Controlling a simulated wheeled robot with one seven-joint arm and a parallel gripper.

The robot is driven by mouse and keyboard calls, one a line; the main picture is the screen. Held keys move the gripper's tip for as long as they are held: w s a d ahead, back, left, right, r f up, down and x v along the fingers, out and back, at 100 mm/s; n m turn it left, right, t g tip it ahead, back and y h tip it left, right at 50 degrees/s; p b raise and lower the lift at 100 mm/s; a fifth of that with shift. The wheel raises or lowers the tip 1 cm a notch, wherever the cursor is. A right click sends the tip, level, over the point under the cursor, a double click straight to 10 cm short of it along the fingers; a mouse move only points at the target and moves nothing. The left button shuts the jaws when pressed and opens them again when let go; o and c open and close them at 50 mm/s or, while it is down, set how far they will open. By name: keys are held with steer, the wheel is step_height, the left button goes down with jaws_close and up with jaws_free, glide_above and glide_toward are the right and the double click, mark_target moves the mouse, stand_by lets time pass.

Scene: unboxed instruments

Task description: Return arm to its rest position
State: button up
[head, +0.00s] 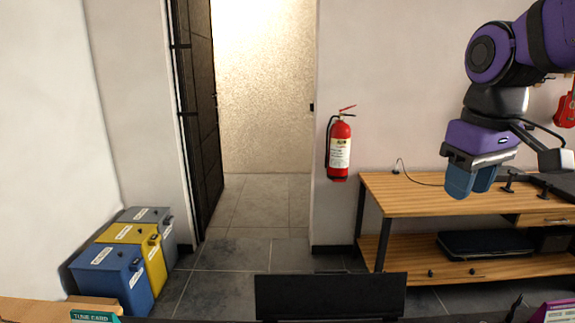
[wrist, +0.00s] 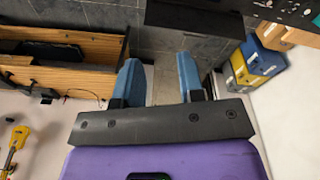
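My purple arm hangs in at the upper right of the head view. My gripper (head: 472,183) points down, in front of the wooden bench as seen there. Its two blue fingers also show in the wrist view (wrist: 160,85), spread apart with a clear gap. Only floor and a dark surface show between and beyond them, so the gripper is open and empty.
A wooden bench (head: 410,202) stands at the right, with a black case (head: 485,244) on its lower shelf. A red fire extinguisher (head: 340,148) hangs on the wall. Blue, yellow and grey bins (head: 112,272) stand at lower left. An open dark door (head: 197,110) leads to a clear passage.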

steer(key=s+d+f+m+t, duration=0.2)
steer(key=s+d+m+t, duration=0.1)
steer(key=s, duration=0.7)
steer(key=shift+s+d+m+t, duration=0.15)
steer(key=shift+d+m+t, duration=0.05)
steer(key=shift+m+t, duration=0.25)
steer(key=shift+f, duration=0.1)
stand_by(2.1)
